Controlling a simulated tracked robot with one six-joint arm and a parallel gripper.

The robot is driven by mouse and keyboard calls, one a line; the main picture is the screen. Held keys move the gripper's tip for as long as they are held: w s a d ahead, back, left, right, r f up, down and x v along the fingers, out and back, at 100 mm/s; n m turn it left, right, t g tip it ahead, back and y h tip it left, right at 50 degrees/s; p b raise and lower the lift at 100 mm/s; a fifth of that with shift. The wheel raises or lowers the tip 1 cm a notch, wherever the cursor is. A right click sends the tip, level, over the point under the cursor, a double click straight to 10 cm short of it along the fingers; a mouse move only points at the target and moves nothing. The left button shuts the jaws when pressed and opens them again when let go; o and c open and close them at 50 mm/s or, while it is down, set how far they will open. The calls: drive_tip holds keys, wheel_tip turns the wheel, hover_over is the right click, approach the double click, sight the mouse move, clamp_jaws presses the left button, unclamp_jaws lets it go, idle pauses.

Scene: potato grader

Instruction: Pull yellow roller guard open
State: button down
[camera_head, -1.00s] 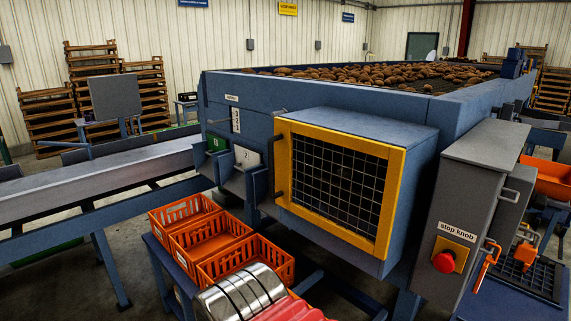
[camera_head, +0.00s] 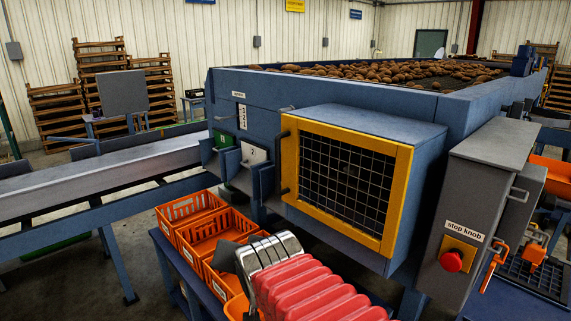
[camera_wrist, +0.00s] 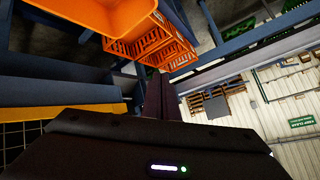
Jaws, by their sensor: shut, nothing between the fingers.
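The roller guard (camera_head: 346,131) is a yellow frame with dark wire mesh, lying flat against the front of a blue housing. Two short dark pieces stick out at its left side. In the wrist view its yellow bar (camera_wrist: 95,109) shows at left, with some mesh below it. My gripper (camera_wrist: 160,82) is shut and empty in the wrist view, its dark fingers to the right of the yellow bar and apart from it in the picture. In the head view my arm is low in front of the guard; I cannot make out the fingertips there.
Orange crates (camera_head: 187,208) stand on a blue stand left of my arm. A grey box with a red stop knob (camera_head: 451,261) is right of the guard. A conveyor (camera_head: 95,170) runs off left. Potatoes (camera_head: 390,70) lie on the machine's top.

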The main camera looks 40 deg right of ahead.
drive_tip(key=w+d+r+m+t+h, duration=0.2)
drive_tip(key=d+r+m, duration=0.3)
drive_tip(key=d, duration=0.5)
drive_tip(key=w+d+r+m+t+h, duration=0.3)
drive_tip(key=d+r+m+t, duration=0.1)
drive_tip(key=d+m, duration=0.5)
drive_tip(key=shift+w+d+r, duration=0.15)
drive_tip(key=shift+d+r, duration=0.2)
drive_tip(key=shift+r, duration=0.55)
